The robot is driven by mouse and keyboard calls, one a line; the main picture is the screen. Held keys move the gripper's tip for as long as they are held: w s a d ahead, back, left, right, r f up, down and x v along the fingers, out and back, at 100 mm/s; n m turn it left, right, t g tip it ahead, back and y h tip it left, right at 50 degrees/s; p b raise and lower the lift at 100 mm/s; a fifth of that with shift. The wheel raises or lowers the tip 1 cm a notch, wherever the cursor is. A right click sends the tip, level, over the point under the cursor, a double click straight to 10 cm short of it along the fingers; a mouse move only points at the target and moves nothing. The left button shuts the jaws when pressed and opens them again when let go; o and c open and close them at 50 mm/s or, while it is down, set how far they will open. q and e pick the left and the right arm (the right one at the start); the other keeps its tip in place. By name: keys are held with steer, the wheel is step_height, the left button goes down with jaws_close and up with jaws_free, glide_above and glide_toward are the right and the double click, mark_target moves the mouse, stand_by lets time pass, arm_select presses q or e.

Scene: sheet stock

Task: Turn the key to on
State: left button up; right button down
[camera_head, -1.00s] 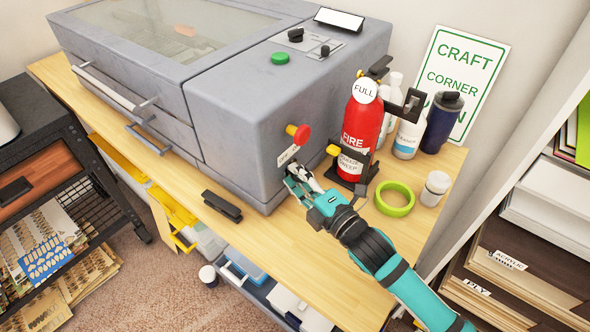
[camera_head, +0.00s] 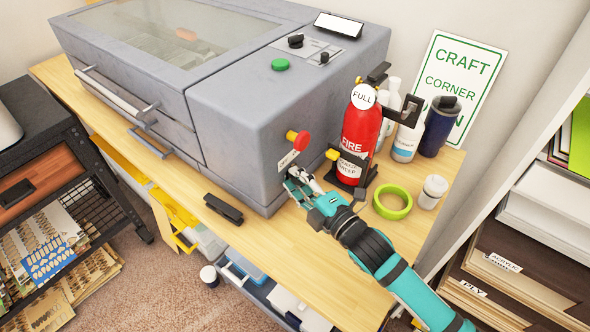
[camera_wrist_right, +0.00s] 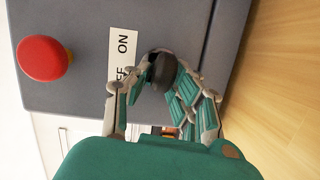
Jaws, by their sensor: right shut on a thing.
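The key (camera_wrist_right: 163,70) is a dark round-headed piece on the grey front of the machine (camera_head: 235,130), beside a white label (camera_wrist_right: 122,55) reading ON and, partly hidden, OFF. My right gripper (camera_wrist_right: 168,80) has its fingers closed around the key's head. In the head view my right gripper (camera_head: 296,184) is against the machine's front, below the red button (camera_head: 299,139), and hides the key. The key's exact angle is hard to tell. My left gripper is not in view.
A red fire extinguisher (camera_head: 358,140) stands close to the right of my gripper. A black handle-like piece (camera_head: 223,209) lies at the bench's front edge.

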steer(key=shift+w+d+r+m+g+p, duration=0.1)
steer(key=shift+m+g+p, duration=0.3)
steer(key=shift+m+p, duration=0.9)
steer(key=shift+d+r+m+g+p, duration=0.1)
steer(key=shift+m+g+p, duration=0.3)
steer(key=shift+m+p, duration=0.85)
steer(key=shift+w+d+m+g+p, duration=0.1)
steer(key=shift+m+g+p, duration=0.2)
steer(key=shift+m+p, duration=0.6)
steer(key=shift+w+d+m+g, duration=0.1)
steer(key=shift+m+g, duration=0.3)
steer(key=shift+m, duration=0.25)
steer(key=shift+f+m+g+b, duration=0.2)
steer(key=shift+m+g+b, duration=0.1)
steer(key=shift+m, duration=0.4)
steer(key=shift+w+m+y+b, duration=0.1)
steer(key=shift+m+y+b, duration=0.3)
steer(key=shift+m+b, duration=0.25)
steer(key=shift+m+g+b, duration=0.7)
steer(key=shift+m+b, duration=0.25)
steer(key=shift+b, duration=0.2)
steer(key=c, duration=0.5)
jaws_free()
steer(key=shift+r+y, duration=0.3)
steer(key=shift+r, duration=0.05)
